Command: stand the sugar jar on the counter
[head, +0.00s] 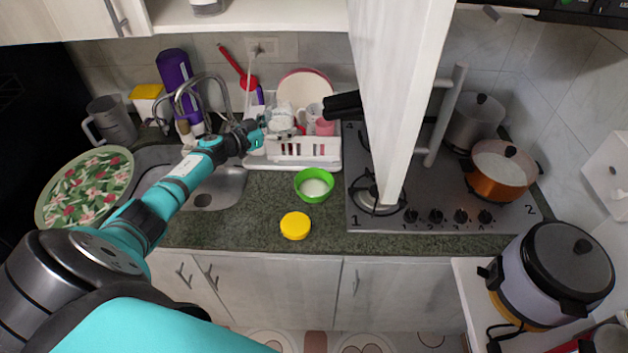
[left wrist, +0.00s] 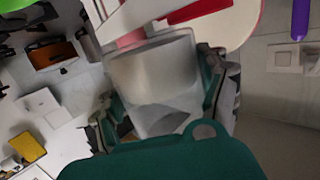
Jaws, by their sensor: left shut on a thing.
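The sugar jar, a clear jar with white contents (left wrist: 150,75), sits between the fingers of my left gripper (left wrist: 160,95), which is shut on it. In the head view the jar (head: 281,119) is small and pale, held up in front of the white dish rack; its exact tilt is hard to tell. My left gripper (head: 262,134) reaches in from the left over the sink side. My right gripper is not in view.
The dish rack (head: 300,153) with cups and plates stands behind the bowl. The sink (head: 215,190) lies under my left arm. A white cupboard door (head: 395,90) hangs open over the stove (head: 440,200) at the right. Counter space left of the yellow lid is free.

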